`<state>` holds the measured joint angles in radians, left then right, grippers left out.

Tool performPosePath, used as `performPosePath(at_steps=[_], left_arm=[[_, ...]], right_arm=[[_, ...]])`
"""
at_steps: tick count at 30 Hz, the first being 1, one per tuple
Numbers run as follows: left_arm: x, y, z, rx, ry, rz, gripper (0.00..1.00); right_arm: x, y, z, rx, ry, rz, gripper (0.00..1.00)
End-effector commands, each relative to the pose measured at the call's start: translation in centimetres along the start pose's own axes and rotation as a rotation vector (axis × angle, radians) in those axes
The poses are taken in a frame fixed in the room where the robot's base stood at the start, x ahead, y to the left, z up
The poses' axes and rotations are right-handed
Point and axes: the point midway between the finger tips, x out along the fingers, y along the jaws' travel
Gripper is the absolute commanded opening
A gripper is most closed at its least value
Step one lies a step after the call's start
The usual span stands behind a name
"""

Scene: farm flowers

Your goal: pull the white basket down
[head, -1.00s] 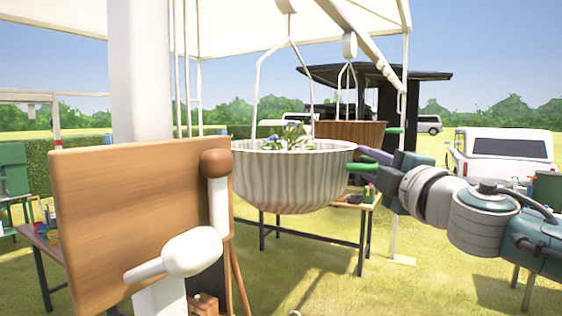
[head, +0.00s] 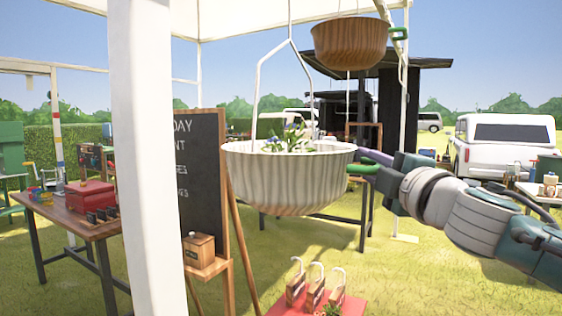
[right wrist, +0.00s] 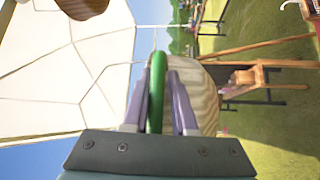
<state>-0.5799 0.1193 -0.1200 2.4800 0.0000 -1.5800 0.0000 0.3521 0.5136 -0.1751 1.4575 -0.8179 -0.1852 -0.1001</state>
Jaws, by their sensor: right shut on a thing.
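The white basket (head: 285,182) hangs from a white wire frame in the middle of the head view, with green plants and blue flowers in it. Its green handle (head: 362,169) sticks out on the right side. My right gripper (head: 368,163) is shut on this handle. In the right wrist view the green handle (right wrist: 157,95) lies between the two purple fingers (right wrist: 158,108), with the white basket (right wrist: 196,92) just beyond. My left gripper is in no view.
A brown wooden basket (head: 350,42) with a green handle hangs higher, behind the white one. A white post (head: 150,160) stands at left, with a chalkboard (head: 200,165) behind it. A red board (head: 318,306) with small wooden items is below. Open grass surrounds them.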

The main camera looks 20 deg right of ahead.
Motion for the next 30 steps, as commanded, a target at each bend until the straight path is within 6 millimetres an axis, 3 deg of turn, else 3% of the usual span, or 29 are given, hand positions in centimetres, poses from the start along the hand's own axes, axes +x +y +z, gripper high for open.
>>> performPosePath(at_steps=[1,12,21,30], left_arm=[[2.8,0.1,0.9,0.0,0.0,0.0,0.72],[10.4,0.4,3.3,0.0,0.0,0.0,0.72],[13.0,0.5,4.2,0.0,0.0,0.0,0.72],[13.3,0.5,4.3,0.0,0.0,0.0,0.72]], right_arm=[[-0.4,-3.0,0.7,-0.004,-0.01,-0.001,0.0],[-1.4,-11.1,1.8,-0.004,-0.009,-0.001,0.0],[-1.8,-14.0,2.1,-0.004,-0.008,-0.001,0.0],[-1.8,-14.3,2.2,-0.004,-0.008,0.0,0.0]])
